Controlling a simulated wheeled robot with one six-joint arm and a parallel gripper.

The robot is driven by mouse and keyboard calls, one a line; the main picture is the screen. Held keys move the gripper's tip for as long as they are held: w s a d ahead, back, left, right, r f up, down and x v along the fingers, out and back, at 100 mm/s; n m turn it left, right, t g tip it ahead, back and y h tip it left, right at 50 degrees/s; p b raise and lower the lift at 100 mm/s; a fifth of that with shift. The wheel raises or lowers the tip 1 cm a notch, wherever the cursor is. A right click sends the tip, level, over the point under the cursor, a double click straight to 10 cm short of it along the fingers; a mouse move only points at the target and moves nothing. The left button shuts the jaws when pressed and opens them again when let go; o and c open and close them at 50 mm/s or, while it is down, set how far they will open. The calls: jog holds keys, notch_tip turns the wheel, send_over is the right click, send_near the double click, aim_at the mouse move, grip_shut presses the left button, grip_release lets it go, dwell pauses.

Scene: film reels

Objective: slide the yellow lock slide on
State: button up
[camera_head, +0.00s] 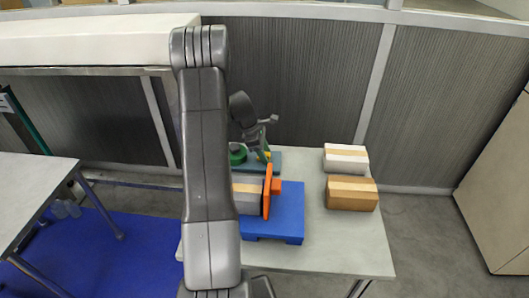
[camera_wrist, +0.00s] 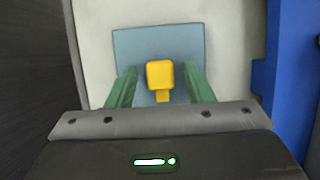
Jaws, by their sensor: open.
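The yellow lock slide (camera_wrist: 160,76) lies on a blue-grey pad (camera_wrist: 135,42) on the table. In the wrist view it sits between the two green fingers of my gripper (camera_wrist: 160,70), with a gap on each side. In the head view my gripper (camera_head: 263,149) is open over the pad (camera_head: 277,158), and a bit of the yellow slide (camera_head: 267,155) shows by the fingers. A blue stand (camera_head: 285,215) nearer me bears a grey body and an upright orange disc (camera_head: 267,192) with an orange stub. My arm hides their left part.
A white box (camera_head: 345,158) and a brown box (camera_head: 351,194) stand on the right of the table (camera_head: 340,235). The blue stand's edge (camera_wrist: 290,80) is at the right of the wrist view. The table's front right is clear.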

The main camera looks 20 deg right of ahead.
aim_at(257, 157)
grip_shut()
jog(key=shift+w+a, duration=0.45)
jog(key=shift+a, duration=0.45)
jog(key=shift+w+a, duration=0.4)
jog(key=shift+a, duration=0.45)
grip_release()
jog(key=shift+r, duration=0.1)
jog(key=b+v, duration=0.1)
jog(key=v, duration=1.2)
jog(key=shift+a+r, duration=0.2)
jog(key=shift+r, duration=0.1)
jog(key=shift+f, duration=0.1)
